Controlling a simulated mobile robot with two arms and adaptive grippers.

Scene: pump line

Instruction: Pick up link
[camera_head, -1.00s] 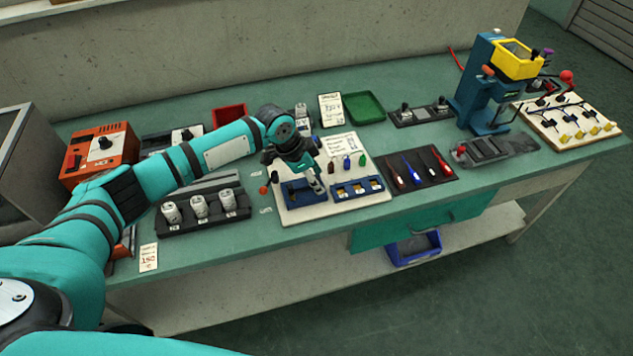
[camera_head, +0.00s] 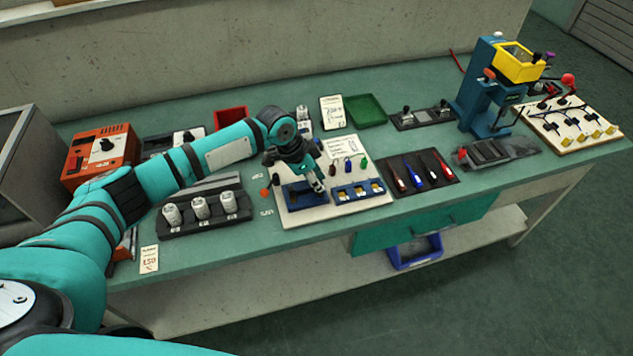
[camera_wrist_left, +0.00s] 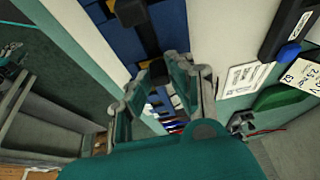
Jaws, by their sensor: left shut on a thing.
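My left gripper (camera_head: 317,184) is over the white board (camera_head: 292,218), near the right end of the blue tray (camera_head: 299,197). In the left wrist view my left gripper (camera_wrist_left: 170,75) is shut on a small dark piece, which I take to be the link (camera_wrist_left: 158,67). The fingers hide most of it, and I cannot tell whether it is clear of the tray. A second blue tray (camera_head: 342,198) with gold and dark pieces sits to the right on the board. My right gripper is not in view.
A black mat (camera_head: 408,187) with several screwdrivers lies to the right. A black rack (camera_head: 180,229) with three pale cylinders stands to the left. A green tray (camera_head: 364,107) and red bin (camera_head: 226,113) are behind. A blue press (camera_head: 480,100) stands farther right.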

